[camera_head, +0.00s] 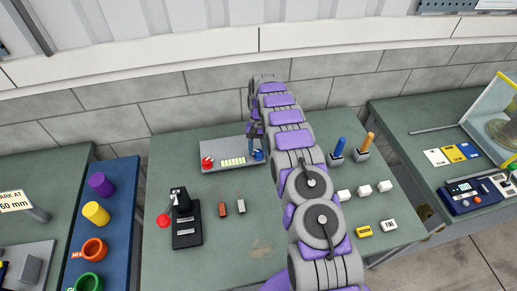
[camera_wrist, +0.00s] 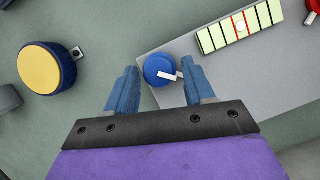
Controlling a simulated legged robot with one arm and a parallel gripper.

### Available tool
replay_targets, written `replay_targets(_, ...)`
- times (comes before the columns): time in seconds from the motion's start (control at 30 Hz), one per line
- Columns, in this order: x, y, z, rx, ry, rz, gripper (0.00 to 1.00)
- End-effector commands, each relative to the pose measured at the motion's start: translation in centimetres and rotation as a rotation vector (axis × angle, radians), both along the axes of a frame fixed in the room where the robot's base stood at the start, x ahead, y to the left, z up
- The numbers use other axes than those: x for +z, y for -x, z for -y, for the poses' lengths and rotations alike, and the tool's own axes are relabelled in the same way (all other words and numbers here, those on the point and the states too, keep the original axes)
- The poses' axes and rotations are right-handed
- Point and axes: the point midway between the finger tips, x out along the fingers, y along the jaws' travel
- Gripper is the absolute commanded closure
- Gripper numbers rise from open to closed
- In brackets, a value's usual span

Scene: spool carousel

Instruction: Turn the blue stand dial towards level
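The blue dial (camera_wrist: 158,71) is a round knob with a white pointer, at the edge of a grey panel (camera_wrist: 225,75). In the wrist view the pointer aims right and slightly down. My gripper (camera_wrist: 160,69) is open, with one blue finger on each side of the dial and a gap showing at the left. The right fingertip is close to the pointer; I cannot tell if it touches. A level strip (camera_wrist: 240,27) of pale segments has a white bubble in a red-outlined segment. In the head view the dial (camera_head: 258,155) is partly hidden by my gripper (camera_head: 256,136).
A red knob (camera_head: 207,161) is at the panel's other end. A round yellow-topped object (camera_wrist: 40,68) stands beside the panel in the wrist view. A black joystick unit (camera_head: 186,232), small blocks (camera_head: 231,207) and blue and orange handles (camera_head: 340,147) share the green table.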

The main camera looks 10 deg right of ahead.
Motion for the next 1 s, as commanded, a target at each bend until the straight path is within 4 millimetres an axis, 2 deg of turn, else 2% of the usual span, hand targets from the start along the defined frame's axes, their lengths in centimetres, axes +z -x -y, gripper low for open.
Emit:
replay_targets(0.37,0.2,0.1,0.0,0.0,0.0,-0.002,0.4)
replay_targets(0.47,1.0,0.0,0.0,0.0,0.0,0.0,0.4)
replay_targets(0.63,3.6,-0.1,0.0,-0.001,0.001,-0.001,0.4)
replay_targets(1.0,3.6,2.2,0.0,-0.001,0.0,-0.003,0.4)
